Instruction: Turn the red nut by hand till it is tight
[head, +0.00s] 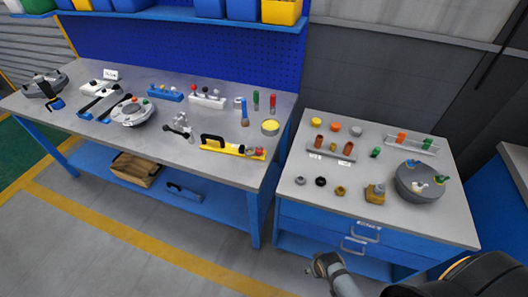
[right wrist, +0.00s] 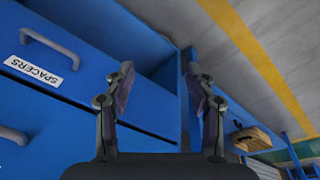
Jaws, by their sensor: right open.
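A round pale flanged part (head: 133,112) lies on the left bench, with small red and green pieces on its top; which of them is a nut is too small to tell. A dark grey round shell (head: 416,190) stands on the right cabinet top, with green, white and yellow pieces on it. My right gripper (head: 318,268) is in front of the right cabinet, below its top and away from both parts. In the right wrist view its fingers (right wrist: 160,88) are apart with nothing between them. My left gripper is not in view.
The right wrist view shows blue drawers, one labelled SPACERS (right wrist: 41,61), close to the fingers. The right cabinet top (head: 300,205) also carries several small parts and a rack. Open floor lies in front.

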